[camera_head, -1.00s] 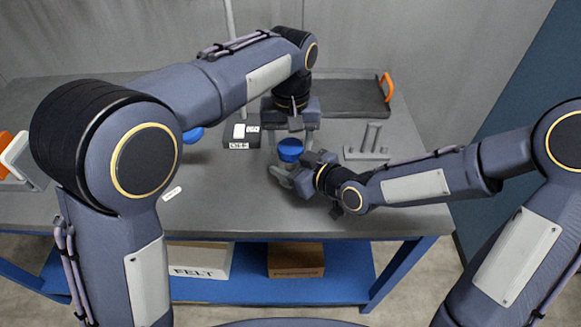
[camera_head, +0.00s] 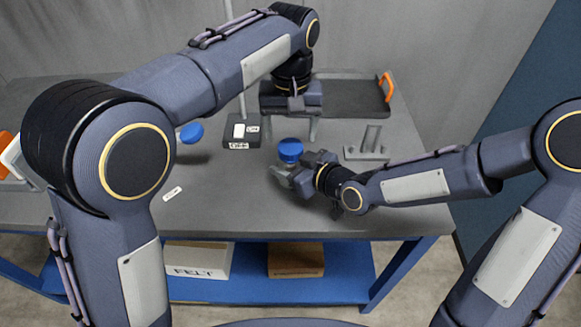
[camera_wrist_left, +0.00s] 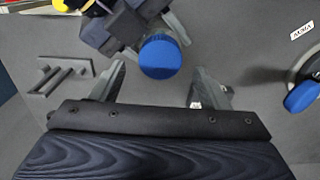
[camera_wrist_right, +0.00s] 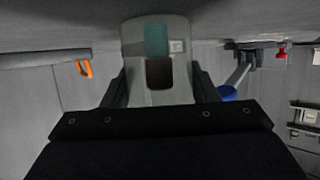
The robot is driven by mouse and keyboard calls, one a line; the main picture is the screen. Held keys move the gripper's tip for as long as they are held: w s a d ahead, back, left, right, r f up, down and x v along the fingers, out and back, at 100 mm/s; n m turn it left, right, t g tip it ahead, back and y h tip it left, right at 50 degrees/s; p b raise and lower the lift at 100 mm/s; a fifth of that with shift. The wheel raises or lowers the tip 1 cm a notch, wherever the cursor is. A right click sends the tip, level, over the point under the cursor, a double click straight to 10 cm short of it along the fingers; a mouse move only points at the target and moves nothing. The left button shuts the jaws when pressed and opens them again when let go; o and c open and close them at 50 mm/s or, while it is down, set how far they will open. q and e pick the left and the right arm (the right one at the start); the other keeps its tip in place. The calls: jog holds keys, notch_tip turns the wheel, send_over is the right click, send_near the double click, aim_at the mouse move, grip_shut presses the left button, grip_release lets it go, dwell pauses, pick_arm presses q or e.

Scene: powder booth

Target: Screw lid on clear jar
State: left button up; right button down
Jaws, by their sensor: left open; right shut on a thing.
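A clear jar (camera_wrist_right: 135,45) stands in my right gripper (camera_head: 294,171), whose fingers are shut on its sides; in the right wrist view it shows teal and brown patches. A blue lid (camera_head: 290,149) sits on top of the jar; it also shows in the left wrist view (camera_wrist_left: 161,57). I cannot tell how tight it is. My left gripper (camera_head: 293,124) is open above the lid, pointing down, with one finger on each side and a gap to the lid. Much of the jar is hidden in the head view by my right gripper.
A second blue-topped thing (camera_head: 190,133) stands at the left, partly behind my left arm. A grey bracket (camera_head: 367,147) and a dark tray with an orange handle (camera_head: 350,98) are at the right back.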

pick_arm(q)
jog(key=shift+r, duration=0.45)
jog(key=o, duration=0.6)
jog(key=shift+c, duration=0.2)
notch_tip(320, 180, up, 12)
pick_arm(e)
jog(key=shift+c, duration=2.3)
grip_release()
